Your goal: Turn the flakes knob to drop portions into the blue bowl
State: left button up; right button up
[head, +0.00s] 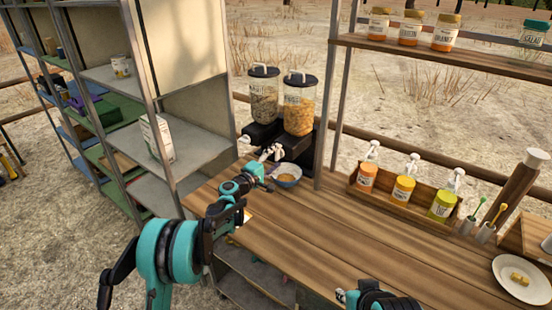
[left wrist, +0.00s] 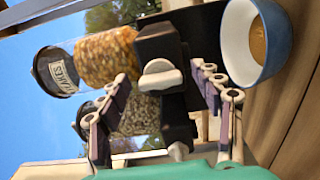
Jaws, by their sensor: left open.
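The flakes dispenser (head: 299,104), a clear jar of orange-brown flakes with a black lid, stands on a black base at the shelf's back. Its label reads FLAKES in the left wrist view (left wrist: 62,68). Its white knob (left wrist: 161,79) lies between the spread fingers of my left gripper (left wrist: 162,103), with no clear contact. My right gripper (head: 345,295) is only partly visible.
A second dispenser (head: 263,97) with its own white knob (head: 245,139) stands just left. A wooden rack (head: 400,190) of pump bottles and a plate (head: 522,280) are to the right. The wooden counter's middle (head: 330,235) is clear.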

pick_arm(q)
jog(key=v, duration=1.1)
jog(key=shift+s+a, duration=0.2)
jog(key=shift+s, duration=0.1)
